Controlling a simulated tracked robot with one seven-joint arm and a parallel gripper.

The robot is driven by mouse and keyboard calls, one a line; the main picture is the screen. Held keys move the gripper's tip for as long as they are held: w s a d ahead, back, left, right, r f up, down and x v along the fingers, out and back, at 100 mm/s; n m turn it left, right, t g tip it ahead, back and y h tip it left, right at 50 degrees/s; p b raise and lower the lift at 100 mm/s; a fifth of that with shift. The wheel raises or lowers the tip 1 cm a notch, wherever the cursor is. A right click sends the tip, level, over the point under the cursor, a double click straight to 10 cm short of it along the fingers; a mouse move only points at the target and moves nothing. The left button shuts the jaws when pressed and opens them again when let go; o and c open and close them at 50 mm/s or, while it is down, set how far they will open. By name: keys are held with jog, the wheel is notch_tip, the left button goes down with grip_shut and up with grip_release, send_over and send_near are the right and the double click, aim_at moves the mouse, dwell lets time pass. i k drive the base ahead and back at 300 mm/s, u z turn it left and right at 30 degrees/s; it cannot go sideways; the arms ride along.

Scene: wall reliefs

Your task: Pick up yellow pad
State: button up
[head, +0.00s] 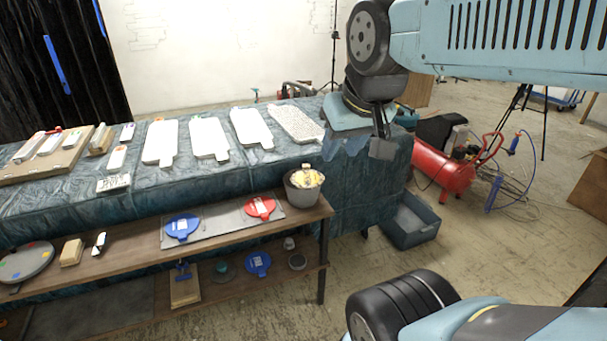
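The clearest yellow is a pale yellow mass (308,179) on top of a dark grey bucket (303,196), at the right end of the upper shelf. A small yellow spot also shows on a grey round plate (24,263) at the far left. My gripper (367,147) hangs at the upper middle right, in front of the table's right end, above and to the right of the bucket. Its fingers are partly hidden by its own body, and I see nothing clearly held.
White paddle-shaped boards (209,139) lie along the cloth-covered table (225,177). The wooden shelf (135,248) below holds blue (182,227) and red (260,207) round plates. A red compressor (441,168) and a grey bin (411,221) stand on the floor right.

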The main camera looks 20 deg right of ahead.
aim_at(306, 180)
jog(key=z, duration=0.1)
jog(key=i, duration=1)
jog(key=u, duration=0.1)
